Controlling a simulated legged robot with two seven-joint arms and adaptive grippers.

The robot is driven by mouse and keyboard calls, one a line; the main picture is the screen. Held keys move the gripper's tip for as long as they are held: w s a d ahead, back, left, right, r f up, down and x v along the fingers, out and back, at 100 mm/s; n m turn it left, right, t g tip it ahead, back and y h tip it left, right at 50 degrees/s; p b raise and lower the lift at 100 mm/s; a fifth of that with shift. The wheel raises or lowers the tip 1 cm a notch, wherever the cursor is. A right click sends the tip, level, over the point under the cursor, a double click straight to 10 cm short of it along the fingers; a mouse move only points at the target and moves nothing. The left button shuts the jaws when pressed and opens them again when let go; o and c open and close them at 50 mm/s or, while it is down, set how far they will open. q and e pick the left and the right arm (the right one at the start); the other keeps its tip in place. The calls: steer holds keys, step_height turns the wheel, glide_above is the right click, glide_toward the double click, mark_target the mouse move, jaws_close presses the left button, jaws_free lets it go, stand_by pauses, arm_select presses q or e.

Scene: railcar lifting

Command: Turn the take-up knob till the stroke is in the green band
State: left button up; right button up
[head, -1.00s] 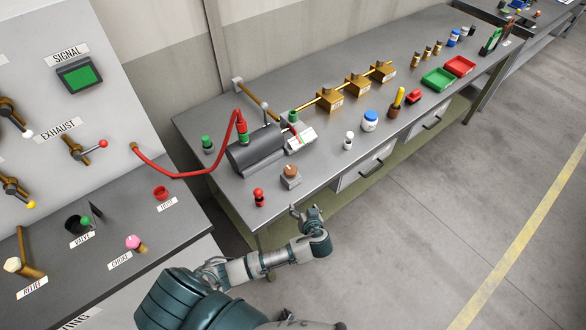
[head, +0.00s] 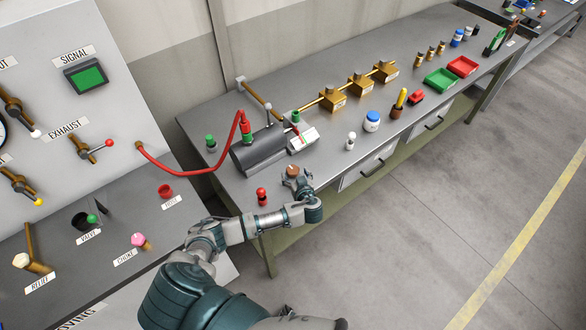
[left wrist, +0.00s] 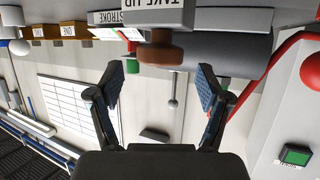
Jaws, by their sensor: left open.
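The take-up knob (head: 292,170) is a brown round knob on a small base near the bench's front edge. In the left wrist view, which is upside down, the brown knob (left wrist: 160,54) hangs under its block labelled TAKE UP (left wrist: 158,12). My left gripper (head: 299,184) is at the knob in the head view, partly covering it. In the wrist view its open fingers (left wrist: 160,72) stand wide, with the knob between and just beyond the tips; I see no contact. The white stroke gauge (head: 302,139) sits behind the knob; its band and pointer are too small to read. My right gripper is out of view.
A grey cylinder (head: 258,150) with a red hose stands behind the knob. A red peg (head: 262,197) is left of my gripper, a white-topped peg (head: 350,141) to the right. The control panel desk (head: 125,215) is at left.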

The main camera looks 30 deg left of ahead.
mark_target(293, 171)
arm_select(q)
steer(key=shift+x, duration=2.05)
